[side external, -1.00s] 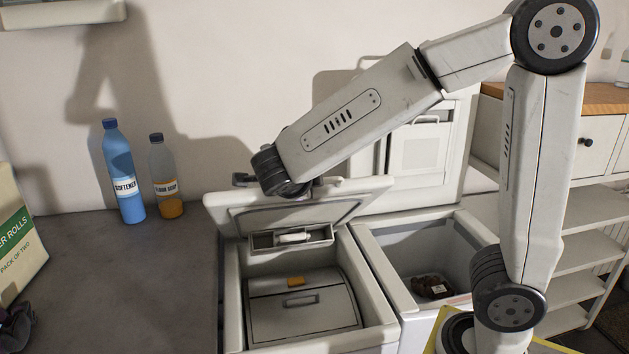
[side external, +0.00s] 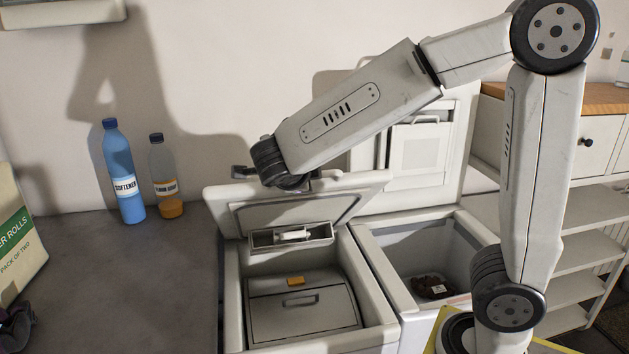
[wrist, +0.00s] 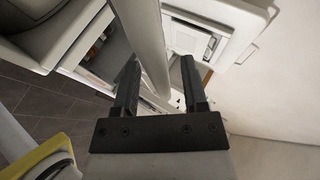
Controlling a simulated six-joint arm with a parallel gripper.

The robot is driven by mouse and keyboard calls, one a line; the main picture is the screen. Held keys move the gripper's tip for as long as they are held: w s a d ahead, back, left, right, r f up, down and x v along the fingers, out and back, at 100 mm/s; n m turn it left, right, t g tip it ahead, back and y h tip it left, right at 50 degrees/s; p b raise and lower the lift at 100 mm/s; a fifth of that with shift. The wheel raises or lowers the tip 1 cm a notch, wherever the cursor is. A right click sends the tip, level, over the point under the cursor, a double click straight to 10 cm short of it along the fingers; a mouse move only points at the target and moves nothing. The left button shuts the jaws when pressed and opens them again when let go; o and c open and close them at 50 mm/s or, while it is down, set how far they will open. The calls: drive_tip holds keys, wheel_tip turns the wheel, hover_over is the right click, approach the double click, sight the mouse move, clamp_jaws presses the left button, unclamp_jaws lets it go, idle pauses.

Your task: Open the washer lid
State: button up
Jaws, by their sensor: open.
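The lid (side external: 300,208) of the left toploader is raised and tilted back, its underside facing the side camera. Below it the open machine (side external: 235,290) shows a closed drum flap (side external: 300,312) with an orange latch, and a small dispenser drawer (side external: 290,236). My gripper's wrist is at the lid's upper edge, and its fingers are mostly hidden there in the side view. In the wrist view my gripper (wrist: 160,85) is open, with a long pale edge, apparently the lid's, running between its two fingers. I cannot tell whether either finger touches it.
The right toploader (side external: 385,275) stands alongside with its lid (side external: 462,145) upright and something dark in its tub. A blue softener bottle (side external: 123,170) and a floor soap bottle (side external: 165,175) stand on the grey counter (side external: 130,285) at left. White shelves (side external: 590,260) stand at right.

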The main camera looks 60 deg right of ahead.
drive_tip(key=shift+a, duration=0.1)
drive_tip(key=v, duration=0.7)
drive_tip(key=shift+a+r, duration=0.25)
drive_tip(key=shift+s, duration=0.1)
drive_tip(key=shift+f, duration=0.1)
clamp_jaws()
drive_tip(key=w+a+m+y, duration=0.5)
drive_tip(key=a+m+y, duration=0.2)
drive_tip(key=m, duration=0.8)
drive_tip(key=shift+w+a+f+m+y, duration=0.2)
drive_tip(key=shift+a+f+m+y, duration=0.1)
drive_tip(key=shift+a, duration=0.05)
